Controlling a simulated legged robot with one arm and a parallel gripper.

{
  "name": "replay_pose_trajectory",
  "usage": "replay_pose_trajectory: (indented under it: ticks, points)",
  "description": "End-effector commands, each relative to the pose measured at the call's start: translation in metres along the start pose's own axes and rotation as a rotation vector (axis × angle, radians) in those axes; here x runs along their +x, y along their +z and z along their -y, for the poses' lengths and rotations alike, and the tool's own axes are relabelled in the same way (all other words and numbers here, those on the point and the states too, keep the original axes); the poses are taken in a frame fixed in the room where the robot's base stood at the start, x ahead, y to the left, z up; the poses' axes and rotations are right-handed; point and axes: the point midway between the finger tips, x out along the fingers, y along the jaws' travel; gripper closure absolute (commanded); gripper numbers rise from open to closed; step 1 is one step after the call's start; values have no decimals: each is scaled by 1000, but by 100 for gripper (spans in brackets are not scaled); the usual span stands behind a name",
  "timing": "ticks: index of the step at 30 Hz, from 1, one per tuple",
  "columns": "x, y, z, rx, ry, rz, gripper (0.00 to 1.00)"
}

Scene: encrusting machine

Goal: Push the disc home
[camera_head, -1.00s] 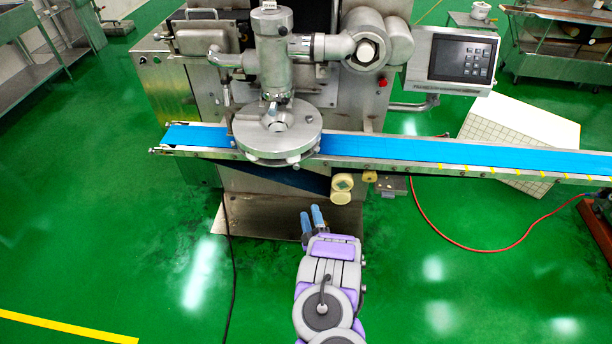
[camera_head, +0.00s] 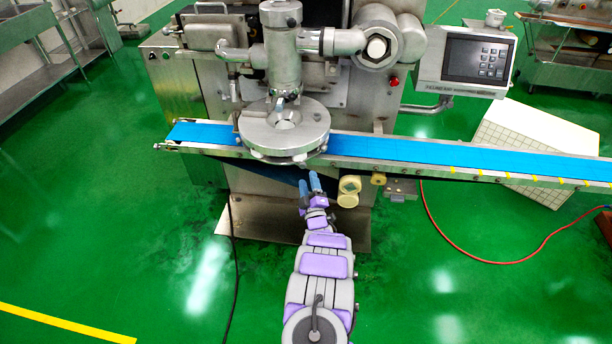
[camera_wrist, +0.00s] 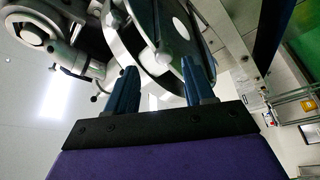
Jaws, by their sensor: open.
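My gripper (camera_head: 309,181) is just below the disc's near edge, in front of the conveyor. In the wrist view the two blue fingers of my gripper (camera_wrist: 160,80) stand apart with nothing between them. The disc's underside (camera_wrist: 150,35) shows beyond the fingertips, with a small pale knob near them. I cannot tell whether the fingers touch it.
The blue belt (camera_head: 430,152) runs right along a metal rail. Cream rollers (camera_head: 349,190) hang below the rail, right of my gripper. A control panel (camera_head: 475,60) is at upper right. A red hose (camera_head: 490,262) lies on the green floor. Open floor lies at left.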

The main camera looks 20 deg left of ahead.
Motion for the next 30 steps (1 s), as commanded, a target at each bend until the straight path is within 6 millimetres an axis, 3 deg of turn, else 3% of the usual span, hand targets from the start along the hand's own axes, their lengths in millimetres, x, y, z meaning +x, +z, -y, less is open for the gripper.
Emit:
replay_pose_trajectory:
  ticks: [9, 24, 30]
  points:
    - [37, 2, 1, -2, -2, 0, 47]
    - [48, -1, 0, 0, -1, 0, 47]
    - [48, 0, 0, 0, -1, 0, 66]
